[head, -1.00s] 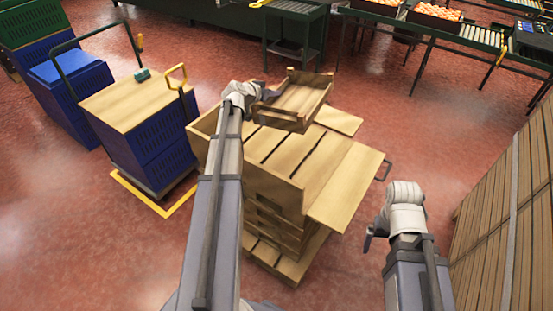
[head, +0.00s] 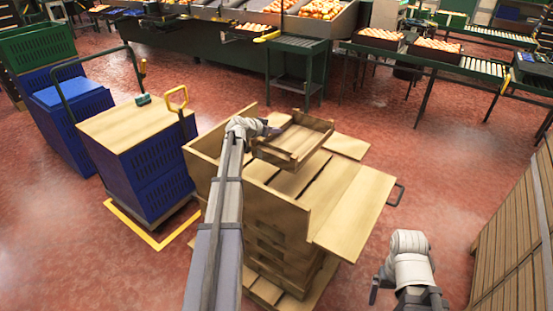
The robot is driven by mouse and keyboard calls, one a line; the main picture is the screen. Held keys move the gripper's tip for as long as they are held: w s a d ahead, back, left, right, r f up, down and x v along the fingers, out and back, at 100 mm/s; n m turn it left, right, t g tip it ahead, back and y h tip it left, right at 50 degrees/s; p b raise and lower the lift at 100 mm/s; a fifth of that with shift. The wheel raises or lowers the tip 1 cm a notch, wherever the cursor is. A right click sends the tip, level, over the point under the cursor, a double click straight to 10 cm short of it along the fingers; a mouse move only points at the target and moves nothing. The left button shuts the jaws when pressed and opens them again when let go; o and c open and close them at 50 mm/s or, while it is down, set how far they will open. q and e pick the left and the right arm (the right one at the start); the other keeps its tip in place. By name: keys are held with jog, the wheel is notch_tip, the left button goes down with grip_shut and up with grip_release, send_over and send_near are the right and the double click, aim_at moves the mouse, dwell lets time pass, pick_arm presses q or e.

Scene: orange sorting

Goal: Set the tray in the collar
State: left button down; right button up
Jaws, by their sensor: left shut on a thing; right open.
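A shallow wooden tray (head: 303,138) is held above the slatted top of a wooden stack in the middle of the head view. The collar (head: 278,197), a plain wooden wall, stands around part of that top, with one side panel folded out flat at the right (head: 358,215). My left gripper (head: 268,131) is shut on the tray's left side. The tray looks roughly level; whether its underside touches anything cannot be told. My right gripper (head: 376,289) is open and empty, low at the right, apart from the stack.
Blue crates with a wooden board (head: 125,118) stand on a cart at the left, inside a yellow floor marking (head: 150,240). A slatted wooden wall (head: 520,220) is at the right. Conveyors with oranges (head: 437,47) run along the back. Red floor between is clear.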

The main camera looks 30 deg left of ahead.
pick_arm(q)
jog(key=shift+f+b, duration=3.75)
jog(key=shift+f, duration=0.55)
jog(key=shift+f+b, duration=0.6)
jog(key=c, duration=0.9)
grip_release()
jog(key=shift+r, duration=0.1)
